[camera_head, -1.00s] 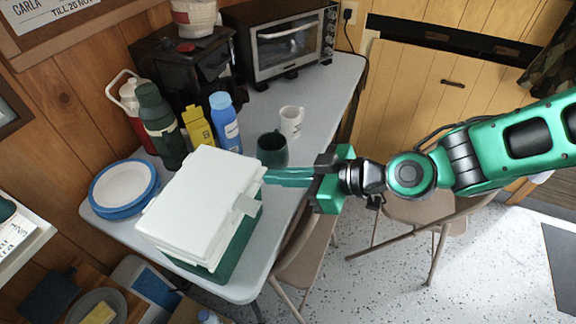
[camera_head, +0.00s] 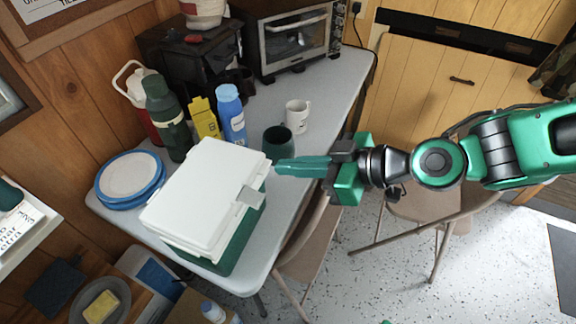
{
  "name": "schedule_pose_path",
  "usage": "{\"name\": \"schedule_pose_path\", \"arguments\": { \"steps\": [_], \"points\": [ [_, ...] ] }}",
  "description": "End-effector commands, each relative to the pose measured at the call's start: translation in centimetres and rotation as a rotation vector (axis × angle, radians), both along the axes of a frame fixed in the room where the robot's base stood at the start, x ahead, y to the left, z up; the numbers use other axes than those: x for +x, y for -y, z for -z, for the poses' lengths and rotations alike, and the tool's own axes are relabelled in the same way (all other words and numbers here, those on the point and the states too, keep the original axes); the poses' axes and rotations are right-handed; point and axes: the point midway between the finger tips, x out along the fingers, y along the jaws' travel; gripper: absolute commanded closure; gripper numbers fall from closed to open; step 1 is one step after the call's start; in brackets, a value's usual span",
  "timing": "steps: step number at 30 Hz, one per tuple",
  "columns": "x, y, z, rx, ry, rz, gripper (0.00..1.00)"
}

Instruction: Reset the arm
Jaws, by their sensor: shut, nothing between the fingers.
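My gripper (camera_head: 280,167) is green and black and reaches in from the right of the head view. Its fingers are together, point left and hold nothing. The fingertips show just right of the white-lidded green box (camera_head: 200,200), close to its upper right corner in the picture. I cannot tell whether they touch it. The box lid is down. A dark green mug (camera_head: 277,141) stands just behind the fingertips.
The grey table (camera_head: 330,95) also bears a white mug (camera_head: 297,116), a blue bottle (camera_head: 231,115), a yellow container (camera_head: 204,117), a green flask (camera_head: 165,118), blue-rimmed plates (camera_head: 130,178) and a toaster oven (camera_head: 292,40). Folding chairs (camera_head: 440,205) stand below my arm.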

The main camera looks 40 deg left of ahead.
Motion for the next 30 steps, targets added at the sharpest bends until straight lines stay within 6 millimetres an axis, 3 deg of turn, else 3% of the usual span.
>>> {"name": "schedule_pose_path", "arguments": {
  "steps": [6,12,24,28,30],
  "points": [
    [1.3,4.1,1.6,0.000,-0.005,0.006,1.00],
    [2.0,6.5,2.5,0.000,-0.003,0.004,1.00],
    [2.3,7.6,2.8,-0.005,0.000,0.005,1.00],
    [4.4,9.8,3.7,-0.082,0.007,0.053,1.00],
    [6.5,12.3,4.5,-0.164,0.004,0.110,1.00]
  ]
}}
